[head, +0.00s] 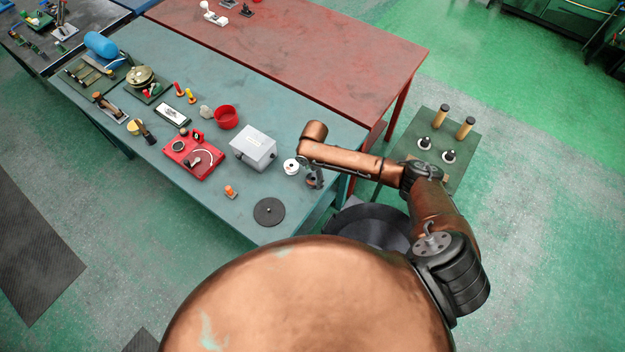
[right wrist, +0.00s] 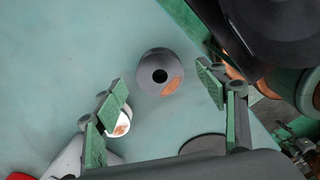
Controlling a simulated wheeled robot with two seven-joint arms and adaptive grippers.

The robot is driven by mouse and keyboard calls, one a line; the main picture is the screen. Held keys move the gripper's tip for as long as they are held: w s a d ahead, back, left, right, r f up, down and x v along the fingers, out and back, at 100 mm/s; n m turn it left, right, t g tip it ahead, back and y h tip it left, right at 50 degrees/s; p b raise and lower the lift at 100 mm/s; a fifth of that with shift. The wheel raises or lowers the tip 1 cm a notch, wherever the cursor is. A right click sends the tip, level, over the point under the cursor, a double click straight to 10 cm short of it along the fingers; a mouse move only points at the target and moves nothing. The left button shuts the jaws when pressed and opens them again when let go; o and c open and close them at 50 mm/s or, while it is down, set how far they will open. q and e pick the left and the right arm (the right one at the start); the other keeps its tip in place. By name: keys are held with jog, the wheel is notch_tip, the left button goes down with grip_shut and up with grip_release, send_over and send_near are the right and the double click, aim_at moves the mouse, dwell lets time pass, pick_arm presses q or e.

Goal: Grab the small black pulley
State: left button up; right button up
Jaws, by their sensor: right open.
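The small black pulley (right wrist: 158,70) shows in the right wrist view as a dark grey round piece with a black centre hole and a copper-coloured patch. It stands on the blue-green table top, between and slightly beyond the fingertips. My right gripper (right wrist: 163,92) is open, with green pads on either side of the pulley and nothing held. In the head view my right gripper (head: 315,180) is low over the table's right end, and I cannot clearly separate the pulley from it. My left gripper is not in view.
A white spool (head: 291,166) stands close left of the gripper. The table's right edge is near the gripper.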

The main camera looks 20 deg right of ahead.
jog(key=shift+f, duration=1.35)
jog(key=shift+c, duration=0.4)
jog(key=shift+w+r, duration=0.1)
jog(key=c, duration=1.6)
